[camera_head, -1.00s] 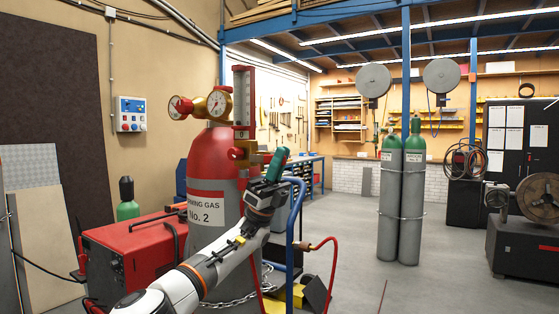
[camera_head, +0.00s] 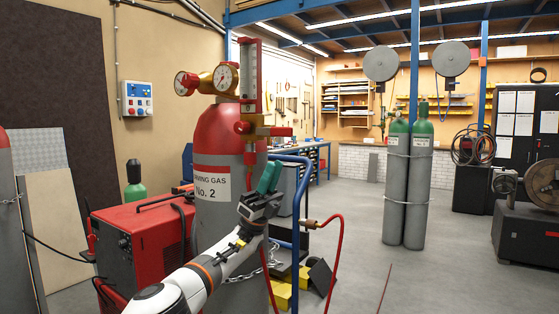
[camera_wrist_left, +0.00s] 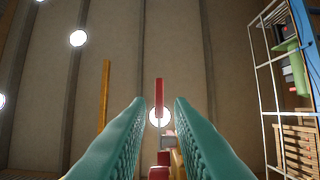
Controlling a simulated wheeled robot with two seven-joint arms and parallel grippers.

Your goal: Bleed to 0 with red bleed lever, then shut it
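The gas cylinder No. 2 (camera_head: 213,215) has a red shoulder and a grey body, and stands upright. On top are a brass regulator (camera_head: 203,81) with two dials, their readings too small to tell, and a red-framed upright tube (camera_head: 249,75). A red lever (camera_head: 276,131) points right from the fitting below the tube. My left gripper (camera_head: 270,177) points up below the lever, apart from it, with green fingers. In the left wrist view its fingers (camera_wrist_left: 159,120) are apart with nothing gripped; a red bar (camera_wrist_left: 159,91) shows beyond, between them. My right gripper is not in view.
A red machine (camera_head: 140,255) stands left of the cylinder. A blue rail (camera_head: 297,215) and a red hose (camera_head: 335,240) are close right of my arm. Two grey-green cylinders (camera_head: 407,195) stand further back.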

